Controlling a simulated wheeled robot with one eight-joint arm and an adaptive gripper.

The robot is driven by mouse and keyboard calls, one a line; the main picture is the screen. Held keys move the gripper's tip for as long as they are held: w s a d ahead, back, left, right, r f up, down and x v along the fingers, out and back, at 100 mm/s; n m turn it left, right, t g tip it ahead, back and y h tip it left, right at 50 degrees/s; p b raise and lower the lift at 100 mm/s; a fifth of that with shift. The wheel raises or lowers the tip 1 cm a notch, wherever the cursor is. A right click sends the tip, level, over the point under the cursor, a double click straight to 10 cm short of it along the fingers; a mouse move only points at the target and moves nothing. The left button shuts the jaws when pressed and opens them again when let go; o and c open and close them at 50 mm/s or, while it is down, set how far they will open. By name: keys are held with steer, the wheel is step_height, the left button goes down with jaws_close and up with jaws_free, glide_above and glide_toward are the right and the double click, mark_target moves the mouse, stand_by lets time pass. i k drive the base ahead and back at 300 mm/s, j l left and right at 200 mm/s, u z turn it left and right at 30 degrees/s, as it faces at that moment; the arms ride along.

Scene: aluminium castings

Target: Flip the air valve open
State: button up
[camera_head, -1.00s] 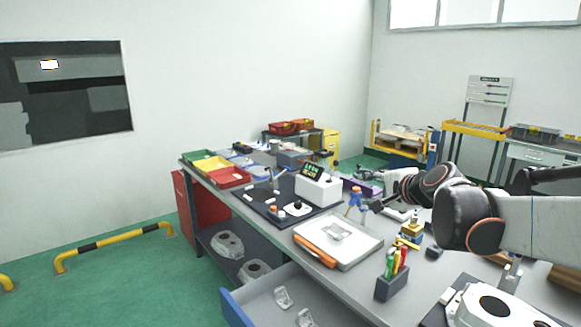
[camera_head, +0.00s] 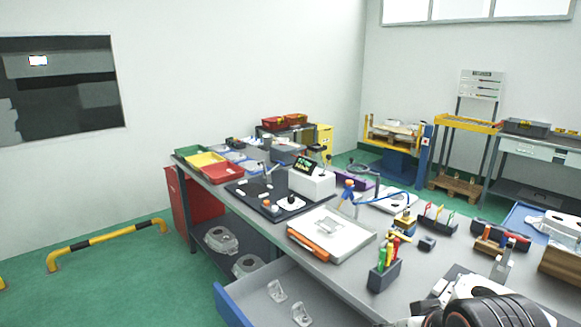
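A small upright blue fitting with an orange top (camera_head: 348,188) stands on the workbench (camera_head: 330,275), behind the white tray. A blue hose (camera_head: 385,198) runs from beside it to the right. It may be the air valve, but it is too small to tell a lever or its position.
A white tray with an orange edge (camera_head: 306,246) lies mid-bench. A pen holder (camera_head: 383,277) stands near the front edge. A white box with a display (camera_head: 312,182) and red, yellow and green bins (camera_head: 222,174) are farther left. An open drawer (camera_head: 262,299) juts out in front.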

mark_target(390, 230)
steer(key=i+j+z, duration=0.15)
steer(key=i+z, duration=0.2)
steer(key=i+j+z, duration=0.25)
steer(key=i+z, duration=0.15)
steer(key=i, duration=0.15)
